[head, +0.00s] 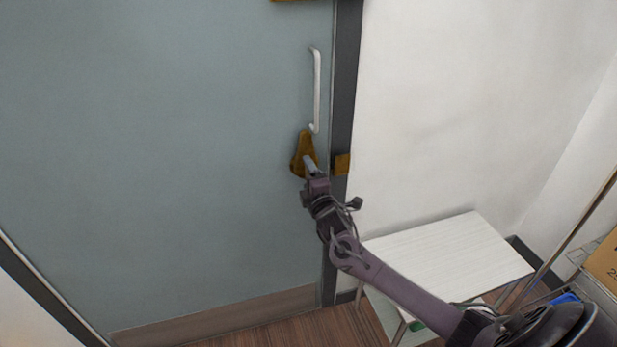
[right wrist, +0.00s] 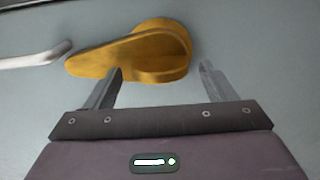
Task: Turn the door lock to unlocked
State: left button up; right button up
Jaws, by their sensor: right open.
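The door lock (head: 303,146) is a yellow-brown, teardrop-shaped piece on the grey-blue door (head: 170,150), just below the white handle. In the head view its narrow end points up and its round end is at the bottom. In the right wrist view the lock (right wrist: 120,56) lies with its narrow end to the left and a raised round knob at its right. My right gripper (head: 309,160) is at the lock's lower part, its fingers pointing at the door. In the right wrist view the right gripper (right wrist: 158,80) is open, its fingertips apart near the knob. My left gripper is not in view.
A white vertical handle (head: 317,90) is above the lock; its end also shows in the right wrist view (right wrist: 38,58). A yellow-brown strike piece (head: 342,164) is on the dark door frame (head: 344,80). A white table (head: 450,256) stands at the right. The door's left area is clear.

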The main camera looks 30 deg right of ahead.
jog(key=v, duration=0.7)
jog(key=shift+s, duration=0.2)
jog(key=s+d+f+m+g+p, duration=0.1)
jog(key=s+f+m+g, duration=0.15)
jog(key=f, duration=0.75)
jog(key=s+f+m+g, duration=0.1)
jog(key=s+f+g, duration=0.15)
jog(key=f, duration=0.75)
jog(key=s+a+f+m+g+y+p, duration=0.1)
jog(key=s+a+f+m+g, duration=0.2)
jog(key=s+f, duration=1.1)
jog(key=s+a+f+m+g+y, duration=0.1)
jog(key=s+f, duration=0.4)
jog(key=s, duration=0.5)
jog(key=s+a+f+m+g+y+p, duration=0.1)
jog(key=s+a+f+m+g, duration=0.2)
jog(key=s+a+f, duration=0.3)
jog(key=s+a+f+m+g+y, duration=0.1)
jog(key=s+a+f+g, duration=0.3)
jog(key=s, duration=1)
notch_tip(320, 180, down, 2)
jog(key=shift+s+m, duration=0.35)
jog(key=shift+m, duration=0.4)
